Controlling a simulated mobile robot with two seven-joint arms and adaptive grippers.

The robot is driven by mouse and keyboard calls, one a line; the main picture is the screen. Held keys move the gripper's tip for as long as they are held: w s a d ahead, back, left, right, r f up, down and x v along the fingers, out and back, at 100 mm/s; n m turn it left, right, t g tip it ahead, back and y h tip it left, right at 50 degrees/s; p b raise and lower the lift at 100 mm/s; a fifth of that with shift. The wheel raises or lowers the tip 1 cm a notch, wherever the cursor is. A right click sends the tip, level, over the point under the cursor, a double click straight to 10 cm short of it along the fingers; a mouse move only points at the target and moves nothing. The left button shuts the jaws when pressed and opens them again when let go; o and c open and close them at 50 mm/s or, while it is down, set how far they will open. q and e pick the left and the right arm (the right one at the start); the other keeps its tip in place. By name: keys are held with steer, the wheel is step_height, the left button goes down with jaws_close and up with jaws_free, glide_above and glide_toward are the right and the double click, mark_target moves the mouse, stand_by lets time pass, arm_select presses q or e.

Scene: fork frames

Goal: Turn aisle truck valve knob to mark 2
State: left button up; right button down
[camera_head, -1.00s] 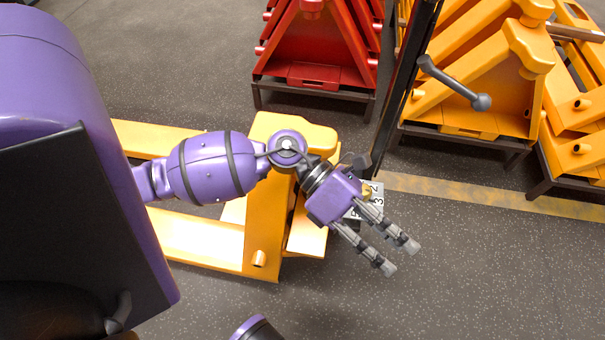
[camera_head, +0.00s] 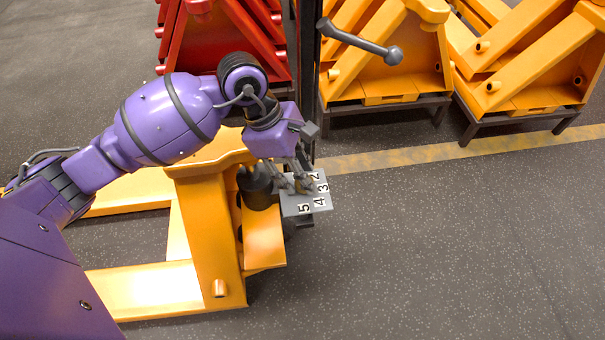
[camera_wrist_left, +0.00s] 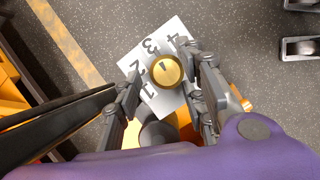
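The aisle truck (camera_head: 205,235) is yellow, with a grey numbered plate (camera_head: 318,205) on its right side. The numbers 2, 3, 4 and 5 show in the head view. In the left wrist view, the round brass knob (camera_wrist_left: 158,72) sits on the white-looking plate (camera_wrist_left: 178,28). A short dark mark is on its top; I cannot tell exactly which number it points to. My left gripper (camera_head: 299,187) is over the plate. In the left wrist view its open fingers (camera_wrist_left: 162,66) are on either side of the knob, with small apparent gaps. My right gripper is out of view.
A dark upright post (camera_head: 307,75) with a grey ball-ended lever (camera_head: 360,42) stands just behind the plate. Yellow frames (camera_head: 385,75) on dark stands are at the back right, red ones (camera_head: 205,55) at the back. The floor to the right is clear.

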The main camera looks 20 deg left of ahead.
arm_select(q)
steer(key=shift+d+f, duration=0.1)
steer(key=shift+f, duration=0.1)
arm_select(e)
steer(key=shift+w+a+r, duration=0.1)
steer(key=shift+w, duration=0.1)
arm_select(q)
jaws_close()
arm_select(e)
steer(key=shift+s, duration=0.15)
